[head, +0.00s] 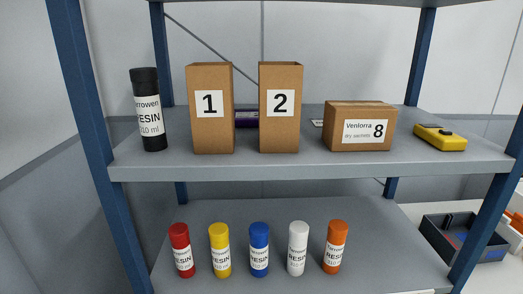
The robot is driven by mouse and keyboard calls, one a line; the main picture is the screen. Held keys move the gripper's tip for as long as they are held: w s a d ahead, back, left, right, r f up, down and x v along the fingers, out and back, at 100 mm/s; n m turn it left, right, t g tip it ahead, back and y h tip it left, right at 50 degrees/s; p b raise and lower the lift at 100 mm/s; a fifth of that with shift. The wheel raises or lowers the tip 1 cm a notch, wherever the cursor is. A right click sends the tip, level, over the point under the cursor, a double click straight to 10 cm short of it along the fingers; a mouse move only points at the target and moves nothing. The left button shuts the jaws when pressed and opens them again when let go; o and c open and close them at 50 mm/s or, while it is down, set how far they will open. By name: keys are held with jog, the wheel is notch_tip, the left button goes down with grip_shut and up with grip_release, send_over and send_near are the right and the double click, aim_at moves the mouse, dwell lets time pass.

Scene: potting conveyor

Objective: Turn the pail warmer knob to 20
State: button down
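The pail warmer and its knob are not in the head view. My gripper is not in the head view either. The view is filled by a shelf rack with blue posts and grey shelves. No dial or number scale for the knob can be seen.
The upper shelf (300,166) holds a black resin tube (148,108), box 1 (210,130), box 2 (280,130), box 8 (350,138) and a yellow device (440,138). Several coloured resin tubes, including a blue one (259,250), stand below. A dark bin (490,254) sits at right.

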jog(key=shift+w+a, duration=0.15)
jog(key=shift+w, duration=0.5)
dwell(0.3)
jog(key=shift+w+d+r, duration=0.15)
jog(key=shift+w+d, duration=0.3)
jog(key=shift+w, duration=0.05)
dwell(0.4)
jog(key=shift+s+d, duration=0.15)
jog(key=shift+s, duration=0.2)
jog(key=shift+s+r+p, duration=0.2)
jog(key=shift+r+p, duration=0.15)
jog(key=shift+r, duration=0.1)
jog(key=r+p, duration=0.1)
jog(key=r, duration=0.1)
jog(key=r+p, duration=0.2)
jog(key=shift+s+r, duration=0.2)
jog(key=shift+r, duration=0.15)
